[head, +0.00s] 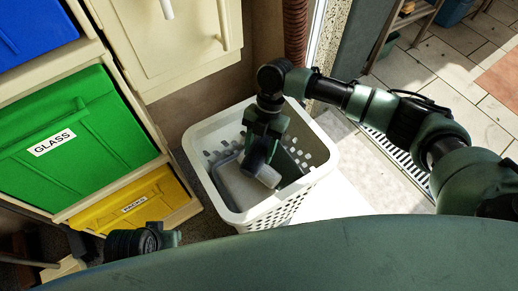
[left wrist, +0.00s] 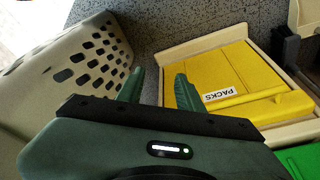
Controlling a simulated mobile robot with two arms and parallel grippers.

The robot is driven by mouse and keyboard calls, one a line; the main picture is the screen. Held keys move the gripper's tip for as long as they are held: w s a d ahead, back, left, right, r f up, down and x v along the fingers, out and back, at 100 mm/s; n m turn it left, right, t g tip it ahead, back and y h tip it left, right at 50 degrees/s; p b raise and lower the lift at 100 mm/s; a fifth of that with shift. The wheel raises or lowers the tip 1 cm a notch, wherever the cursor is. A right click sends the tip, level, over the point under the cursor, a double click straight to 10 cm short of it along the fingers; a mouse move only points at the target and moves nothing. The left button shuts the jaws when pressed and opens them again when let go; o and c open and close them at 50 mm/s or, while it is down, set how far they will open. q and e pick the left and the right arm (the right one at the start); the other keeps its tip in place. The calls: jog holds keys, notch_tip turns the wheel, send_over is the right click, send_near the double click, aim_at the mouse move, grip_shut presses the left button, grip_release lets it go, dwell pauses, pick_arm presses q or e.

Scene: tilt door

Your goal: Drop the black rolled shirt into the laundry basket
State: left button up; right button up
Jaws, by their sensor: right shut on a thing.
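The white laundry basket (head: 225,215) with holed walls stands on the floor in the middle of the head view. My right gripper (head: 262,160) reaches down inside its rim, jaws shut. The black rolled shirt cannot be made out clearly; a dark shape at the jaws with a pale, sunlit end (head: 268,177) may be it, largely hidden by the gripper. A pale grey surface (head: 238,187) lies below; I cannot tell whether it is cloth or the basket floor. My left gripper (left wrist: 160,92) is open and empty, beside the basket wall (left wrist: 75,65) in the left wrist view.
Left of the basket are recycling bins: blue (head: 35,30), green (head: 75,140) marked GLASS, and yellow (head: 135,203) marked PACKS. A cream cabinet (head: 170,45) stands behind. A doorway with a floor grate (head: 390,150) opens to sunlit tiles at right.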

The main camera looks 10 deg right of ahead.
jog(key=o, duration=1.5)
jog(key=shift+w+r, duration=0.1)
jog(key=shift+r, duration=0.2)
pick_arm(q)
notch_tip(320, 180, down, 4)
jog(key=shift+f+p, duration=0.25)
jog(key=shift+p, duration=0.35)
pick_arm(e)
jog(key=v, duration=0.7)
jog(key=shift+d, duration=0.1)
